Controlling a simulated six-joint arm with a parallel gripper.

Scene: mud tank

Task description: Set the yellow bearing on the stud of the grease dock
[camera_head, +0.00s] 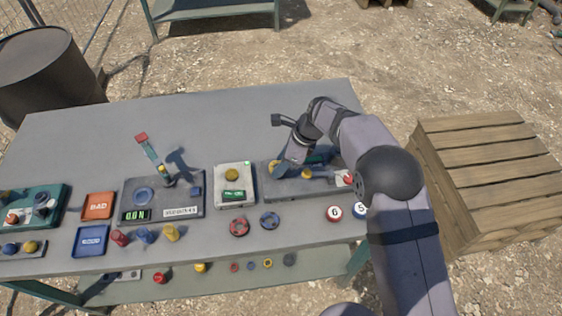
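My gripper (283,167) points down over the left part of a long grey board (288,190). A small yellow round piece (276,174) shows at its fingertips; I cannot tell whether it is held or sits on the board. Another yellow piece (306,173) is on the board further right, beside a pale bar. A yellow disc (232,174) sits on a light grey unit with a green display (222,199). I cannot tell which yellow piece is the bearing. No label marks the grease dock, and I cannot make out its stud.
A red ring (239,228) and a blue ring (270,221) lie at the table's front. A press-like gauge (128,197), a BAD tray (98,206) and a blue tray (91,240) stand left. Numbered discs (334,213) lie right. The table's back (220,120) is mostly clear.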

